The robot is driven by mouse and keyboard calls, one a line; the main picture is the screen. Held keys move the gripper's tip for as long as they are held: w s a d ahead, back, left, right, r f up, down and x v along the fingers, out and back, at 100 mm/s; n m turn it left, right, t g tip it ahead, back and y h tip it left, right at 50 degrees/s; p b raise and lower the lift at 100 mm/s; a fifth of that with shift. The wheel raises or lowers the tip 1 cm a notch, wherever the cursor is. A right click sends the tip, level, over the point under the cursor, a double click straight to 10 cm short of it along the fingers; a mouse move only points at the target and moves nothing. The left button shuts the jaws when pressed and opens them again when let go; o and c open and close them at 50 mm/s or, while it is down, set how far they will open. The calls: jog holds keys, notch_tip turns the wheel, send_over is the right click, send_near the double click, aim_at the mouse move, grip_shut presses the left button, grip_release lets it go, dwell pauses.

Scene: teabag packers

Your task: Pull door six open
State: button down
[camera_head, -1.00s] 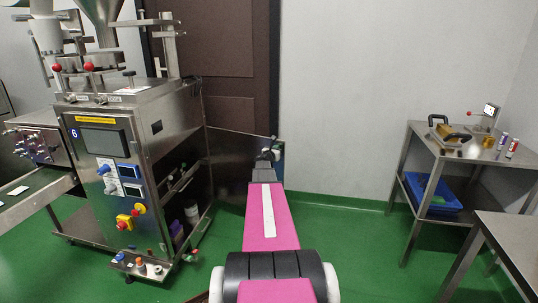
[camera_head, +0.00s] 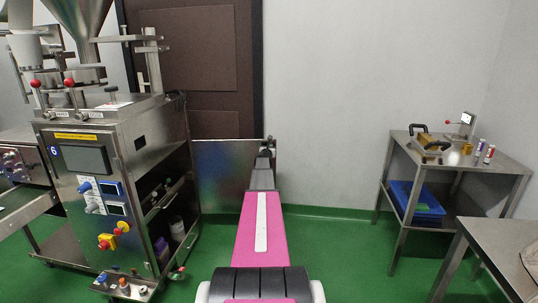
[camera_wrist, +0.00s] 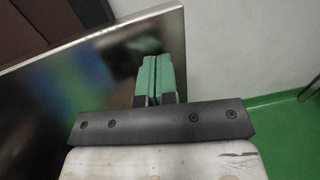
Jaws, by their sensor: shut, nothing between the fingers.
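Door six (camera_head: 222,178) is a shiny metal panel on the right side of the machine marked 6 (camera_head: 80,178). It stands swung out wide, leaving the machine's side shelves exposed. In the wrist view the panel (camera_wrist: 95,90) fills the left, with its free edge beside my fingers. My gripper (camera_wrist: 152,78) has green fingers pressed together with nothing between them. They are at the door's free edge; I cannot tell whether they touch it. In the head view my arm partly hides the door's right end and the gripper.
A brown door (camera_head: 190,50) and a grey wall (camera_head: 330,90) stand behind. A steel side table (camera_head: 475,159) with a blue bin (camera_head: 412,202) below is at the right, and another table (camera_head: 500,245) is nearer. Green floor (camera_head: 340,260) is open between.

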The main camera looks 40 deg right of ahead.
jog(key=w+d, duration=0.1)
jog(key=w, duration=0.1)
jog(key=w+d, duration=0.2)
jog(key=shift+w, duration=0.1)
dwell(0.4)
